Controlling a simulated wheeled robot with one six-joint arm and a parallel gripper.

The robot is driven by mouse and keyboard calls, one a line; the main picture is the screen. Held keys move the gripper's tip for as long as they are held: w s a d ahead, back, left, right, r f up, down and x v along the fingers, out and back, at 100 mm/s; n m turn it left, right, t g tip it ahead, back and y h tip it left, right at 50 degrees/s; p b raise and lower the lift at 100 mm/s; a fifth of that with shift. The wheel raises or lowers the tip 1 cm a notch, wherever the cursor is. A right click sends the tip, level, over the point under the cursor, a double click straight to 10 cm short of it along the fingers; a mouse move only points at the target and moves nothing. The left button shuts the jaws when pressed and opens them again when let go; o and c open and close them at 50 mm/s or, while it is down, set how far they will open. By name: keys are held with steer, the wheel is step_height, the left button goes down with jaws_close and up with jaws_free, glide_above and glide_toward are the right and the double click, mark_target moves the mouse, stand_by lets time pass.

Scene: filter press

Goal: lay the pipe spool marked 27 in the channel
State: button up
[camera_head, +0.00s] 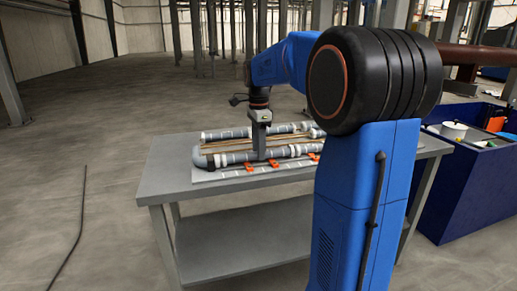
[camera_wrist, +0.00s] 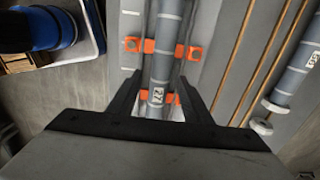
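The grey pipe spool marked 27 (camera_wrist: 168,42) runs up the wrist view, its white label facing the camera. In the head view it is the nearer pipe (camera_head: 235,157) on the table. It lies in or just over the channel with orange brackets (camera_wrist: 193,53); I cannot tell whether it rests on the bottom. My gripper (camera_wrist: 160,80) points down, its dark fingers on both sides of the spool near the label. In the head view my gripper (camera_head: 261,152) reaches down to the pipe. Whether the fingers press on it is not clear.
Another labelled grey pipe (camera_wrist: 296,70) lies to the right in the wrist view, beyond thin brown rods (camera_wrist: 262,55). The grey table (camera_head: 165,182) has bare room at its left end. A blue bin (camera_head: 450,190) with several items stands at the right.

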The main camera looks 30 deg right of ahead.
step_height(320, 180, up, 17)
steer(key=shift+r, duration=0.2)
stand_by(0.6)
steer(key=shift+a, duration=0.1)
stand_by(0.5)
steer(key=s+a+f+n+t, duration=0.1)
steer(key=s+a+f+n, duration=0.4)
steer(key=s, duration=0.3)
steer(key=s+a+f+n+t, duration=0.1)
steer(key=s+a+f+n, duration=0.4)
steer(key=s+n, duration=0.15)
steer(key=s+a+f+n+t, duration=0.1)
steer(key=s+a+f+n, duration=0.1)
steer(key=s+f+n, duration=0.3)
steer(key=s+a+f+n+t, duration=0.1)
steer(key=s+a+f+n, duration=0.2)
steer(key=s+f, duration=0.7)
step_height(320, 180, down, 3)
steer(key=shift+s+a+r+n+t, duration=0.1)
steer(key=shift+s+a+n+t, duration=0.25)
steer(key=shift+n, duration=0.5)
